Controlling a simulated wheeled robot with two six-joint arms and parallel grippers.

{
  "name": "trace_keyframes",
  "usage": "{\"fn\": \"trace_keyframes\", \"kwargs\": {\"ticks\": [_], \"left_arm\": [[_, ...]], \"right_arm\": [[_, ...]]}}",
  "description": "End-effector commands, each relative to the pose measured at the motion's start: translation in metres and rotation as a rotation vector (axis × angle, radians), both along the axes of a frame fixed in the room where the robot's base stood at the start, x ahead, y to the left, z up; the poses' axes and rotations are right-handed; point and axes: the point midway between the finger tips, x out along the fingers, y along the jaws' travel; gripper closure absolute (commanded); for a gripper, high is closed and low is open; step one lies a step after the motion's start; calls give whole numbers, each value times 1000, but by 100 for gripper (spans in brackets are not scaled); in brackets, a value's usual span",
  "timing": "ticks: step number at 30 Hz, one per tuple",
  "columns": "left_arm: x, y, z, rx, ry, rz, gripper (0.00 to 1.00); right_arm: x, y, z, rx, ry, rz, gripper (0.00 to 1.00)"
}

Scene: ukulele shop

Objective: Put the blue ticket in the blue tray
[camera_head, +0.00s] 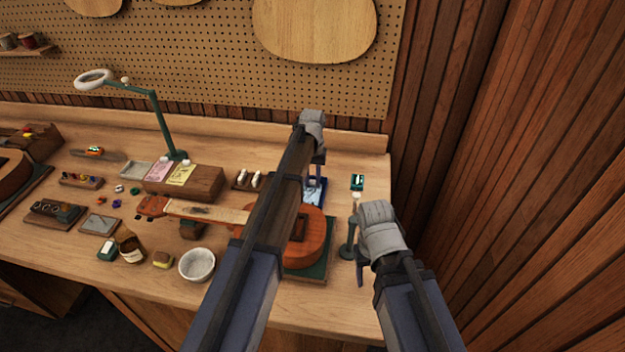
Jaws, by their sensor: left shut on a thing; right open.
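The blue ticket (312,193) is a light blue piece at the blue tray, to the right of the ukulele's neck. The blue tray (323,188) is dark blue, and only part of its rim shows behind my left arm. My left gripper (317,178) points down over the tray and is shut on the ticket. Its fingertips are partly hidden by my own arm. I cannot tell whether the ticket touches the tray floor. My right gripper (362,268) is open and empty, low over the bench's right part, beside a green stand.
A ukulele (312,235) lies on a green mat below the tray. A wooden block (205,185) with pink and yellow tickets, a lamp (155,110) and a white bowl (197,265) are left.

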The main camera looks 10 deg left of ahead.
Motion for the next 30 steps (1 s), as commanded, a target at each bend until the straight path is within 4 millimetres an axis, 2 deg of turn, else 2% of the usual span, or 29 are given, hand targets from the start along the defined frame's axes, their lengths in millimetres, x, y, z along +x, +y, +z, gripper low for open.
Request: {"fn": "trace_keyframes", "kwargs": {"ticks": [18, 19, 27, 30], "left_arm": [[0, 0, 0, 0, 0, 0, 100], [0, 0, 0, 0, 0, 0, 70], [0, 0, 0, 0, 0, 0, 39], [0, 0, 0, 0, 0, 0, 37]], "right_arm": [[0, 0, 0, 0, 0, 0, 42], [0, 0, 0, 0, 0, 0, 42], [0, 0, 0, 0, 0, 0, 42], [0, 0, 0, 0, 0, 0, 42]]}}
